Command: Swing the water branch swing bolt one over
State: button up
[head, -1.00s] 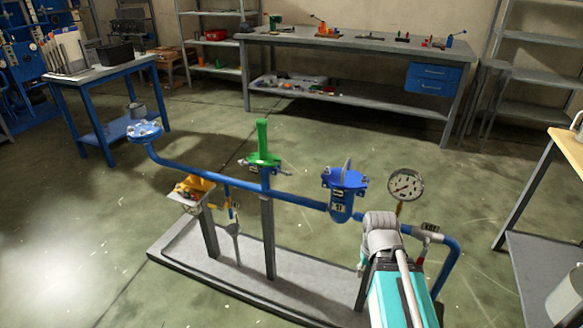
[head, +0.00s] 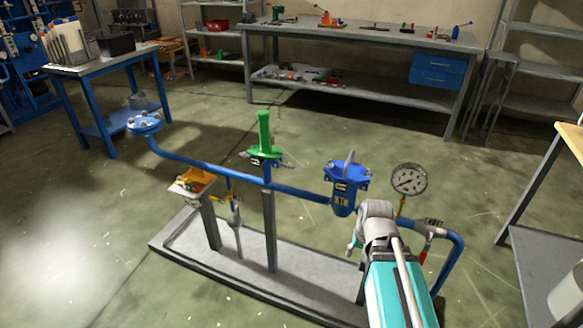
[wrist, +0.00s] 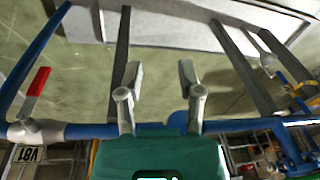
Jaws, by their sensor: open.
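A blue pot-shaped housing (head: 342,203) with a bolted blue lid (head: 347,175) sits in the blue pipe (head: 215,174) in the head view. Small bolts show at its lid rim, but I cannot tell which is the swing bolt one. My gripper is at the near side of the pipe, its fingers mostly hidden by my arm in the head view. In the wrist view my gripper (wrist: 161,82) is open and empty, its two grey fingers apart. The blue pipe (wrist: 245,124) runs across behind them, and a small blue rounded part (wrist: 177,122) shows between the finger bases.
A pressure gauge (head: 409,180) stands right of the housing. A green-handled valve (head: 264,136) and a blue flange (head: 144,123) lie to the left. A red lever (wrist: 37,82) and a tag (wrist: 29,154) show in the wrist view.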

jog(key=w+a+r+m+t+y, duration=0.3)
jog(key=w+a+r+m+t, duration=0.3)
jog(key=w, duration=0.3)
jog(key=w+a+r+m+t+y+b, duration=0.1)
jog(key=w+a+r+m+t+y, duration=0.1)
jog(key=w+a+r+m+t, duration=0.4)
jog(key=shift+w+a+m+y, duration=0.4)
jog(key=shift+w+a+m, duration=1)
jog(key=shift+a, duration=0.4)
jog(key=shift+w+f, duration=0.1)
